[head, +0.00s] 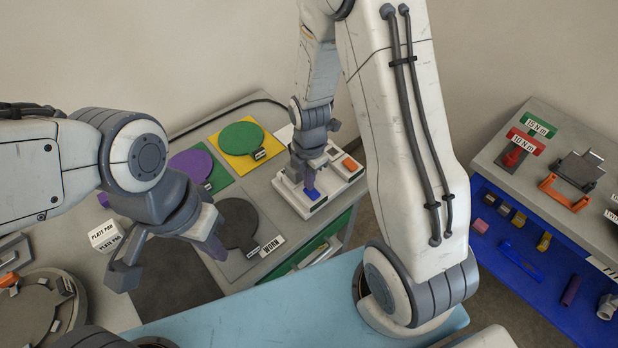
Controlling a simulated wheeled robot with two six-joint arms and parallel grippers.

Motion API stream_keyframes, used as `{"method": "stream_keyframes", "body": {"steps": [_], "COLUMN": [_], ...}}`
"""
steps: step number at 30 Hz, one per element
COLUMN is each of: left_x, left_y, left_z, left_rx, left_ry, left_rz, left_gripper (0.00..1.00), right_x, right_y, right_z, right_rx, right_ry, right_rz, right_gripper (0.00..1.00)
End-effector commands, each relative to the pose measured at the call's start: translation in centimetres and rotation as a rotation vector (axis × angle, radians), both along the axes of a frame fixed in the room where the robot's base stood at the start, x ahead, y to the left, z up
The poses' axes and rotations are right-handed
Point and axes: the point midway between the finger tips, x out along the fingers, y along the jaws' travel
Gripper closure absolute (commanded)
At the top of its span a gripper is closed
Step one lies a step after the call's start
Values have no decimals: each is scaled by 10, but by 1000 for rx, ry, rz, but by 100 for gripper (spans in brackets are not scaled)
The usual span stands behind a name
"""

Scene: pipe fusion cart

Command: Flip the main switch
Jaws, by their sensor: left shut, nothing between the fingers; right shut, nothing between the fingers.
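A white switch panel (303,208) lies on the grey table at the middle. It bears a blue switch (313,194) near its front end and an orange switch (350,165) near its far right end. No label tells me which is the main switch. My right gripper (309,184) points down, shut and empty, with its fingertips right at the blue switch. I cannot tell whether they touch it. Part of the panel is hidden behind this gripper. My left gripper (214,248) is shut and empty, in front of the grey table, well left of the panel.
A purple disc (190,166), a green disc (242,138) and a dark disc (236,220) labelled WORN lie left of the panel. At the right stands a bench with a blue shelf (528,262), a red weight (515,153) and small parts. My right upper arm blocks the middle.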

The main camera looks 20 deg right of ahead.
Motion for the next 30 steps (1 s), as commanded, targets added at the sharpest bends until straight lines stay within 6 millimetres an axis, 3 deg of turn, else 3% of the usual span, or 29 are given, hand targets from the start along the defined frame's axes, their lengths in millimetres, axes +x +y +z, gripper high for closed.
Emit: {"method": "stream_keyframes", "body": {"steps": [21, 30], "left_x": [0, 0], "left_y": [0, 0], "left_z": [5, 8], "left_rx": [0, 0], "left_ry": [0, 0], "left_rz": [0, 0], "left_gripper": [100, 100], "right_x": [1, -8], "right_y": [1, -3], "right_z": [-4, -1], "right_rx": [-9, -9], "right_ry": [33, 34], "right_rz": [0, -1], "right_gripper": [100, 100]}}
